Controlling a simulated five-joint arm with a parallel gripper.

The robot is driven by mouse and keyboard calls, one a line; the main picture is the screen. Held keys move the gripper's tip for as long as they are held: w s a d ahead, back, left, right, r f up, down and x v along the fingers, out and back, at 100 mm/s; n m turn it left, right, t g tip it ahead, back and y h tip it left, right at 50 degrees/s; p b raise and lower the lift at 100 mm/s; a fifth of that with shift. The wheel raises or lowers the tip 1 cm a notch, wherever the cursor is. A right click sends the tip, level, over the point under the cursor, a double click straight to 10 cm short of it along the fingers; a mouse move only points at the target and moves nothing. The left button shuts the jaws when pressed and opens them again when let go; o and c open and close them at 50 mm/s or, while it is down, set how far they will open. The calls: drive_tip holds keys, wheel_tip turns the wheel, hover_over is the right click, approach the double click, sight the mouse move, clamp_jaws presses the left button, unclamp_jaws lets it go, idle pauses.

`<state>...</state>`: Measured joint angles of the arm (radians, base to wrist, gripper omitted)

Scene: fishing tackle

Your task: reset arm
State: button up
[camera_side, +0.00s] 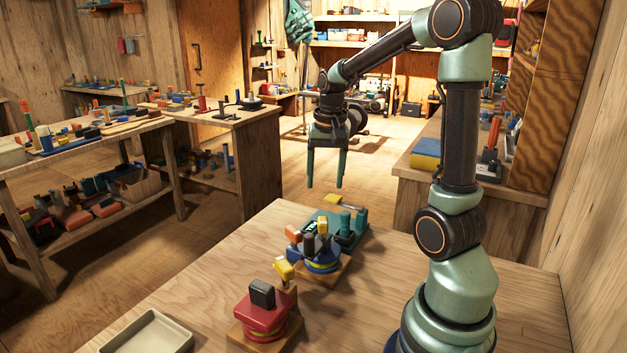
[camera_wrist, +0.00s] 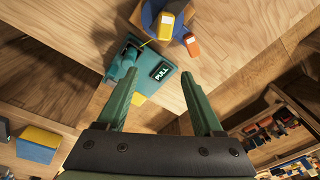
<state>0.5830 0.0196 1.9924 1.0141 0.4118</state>
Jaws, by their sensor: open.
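My gripper (camera_side: 326,184) is raised above the far end of the work table (camera_side: 400,285), pointing down. Its two green fingers are apart with nothing between them. In the wrist view my gripper (camera_wrist: 158,100) is also open and empty. Beneath and beyond it lies a teal device (camera_wrist: 150,75) with a dark label reading PULL. The same teal device (camera_side: 343,228) stands at the table's far edge in the side view, clear of my fingers.
A blue round piece on a wooden block (camera_side: 322,270) and a red piece on another block (camera_side: 262,314) stand along the table. A shallow pale tray (camera_side: 148,334) lies at the front left. The table's right part is bare around my base. Side benches hold cluttered tools.

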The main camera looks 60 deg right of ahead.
drive_tip(key=s+a+r+n+t, duration=0.1)
drive_tip(key=a+n, duration=0.4)
drive_tip(key=a, duration=0.5)
drive_tip(key=s+a+r+n+t, duration=0.2)
drive_tip(key=a+n, duration=0.4)
drive_tip(key=a, duration=0.5)
drive_tip(key=shift+r+t+y, duration=0.4)
drive_tip(key=shift+r+t, duration=0.3)
drive_tip(key=shift+r, duration=0.2)
